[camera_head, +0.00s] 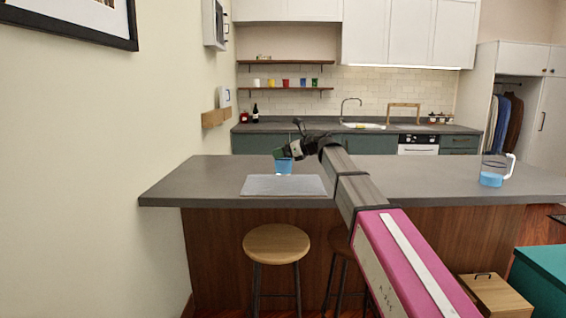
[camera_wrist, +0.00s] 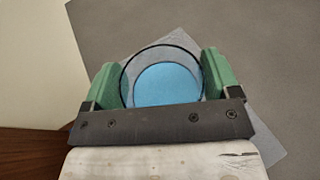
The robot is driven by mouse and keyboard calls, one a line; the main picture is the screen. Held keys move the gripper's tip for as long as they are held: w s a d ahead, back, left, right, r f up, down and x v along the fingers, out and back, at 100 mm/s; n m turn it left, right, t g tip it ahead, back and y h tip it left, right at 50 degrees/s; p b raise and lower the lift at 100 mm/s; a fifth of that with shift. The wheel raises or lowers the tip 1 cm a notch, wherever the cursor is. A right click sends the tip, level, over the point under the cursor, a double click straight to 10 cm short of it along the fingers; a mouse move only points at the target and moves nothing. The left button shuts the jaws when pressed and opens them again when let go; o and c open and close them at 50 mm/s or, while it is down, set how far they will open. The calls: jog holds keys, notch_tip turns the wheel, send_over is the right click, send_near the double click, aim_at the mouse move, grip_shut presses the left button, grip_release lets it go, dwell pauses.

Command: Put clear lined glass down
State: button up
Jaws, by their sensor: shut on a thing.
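The clear glass (camera_wrist: 167,83) with blue in its lower part is between the two green fingers of my gripper (camera_wrist: 160,82) in the wrist view. It also shows in the head view (camera_head: 284,167), just above or at the back edge of a grey mat (camera_head: 284,186) on the counter. My gripper (camera_head: 281,154) is shut on the glass and reaches in from the right. In the wrist view the mat (camera_wrist: 268,150) lies below the glass. I cannot tell whether the glass touches the surface. Lines on the glass are too small to see.
The grey counter (camera_head: 420,178) is mostly clear. A clear pitcher (camera_head: 491,177) with blue liquid stands at its right. Two stools, one a round wooden stool (camera_head: 276,244), stand in front. A wall (camera_head: 90,150) borders the counter's left end.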

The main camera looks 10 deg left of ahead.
aim_at(284, 160)
jog(key=shift+f, duration=1.9)
jog(key=shift+f, duration=0.1)
jog(key=o, duration=1.4)
jog(key=shift+s+d, duration=0.1)
jog(key=shift+d, duration=0.2)
jog(key=v, duration=1.1)
jog(key=shift+s+d+r, duration=0.15)
jog(key=shift+d+r, duration=0.05)
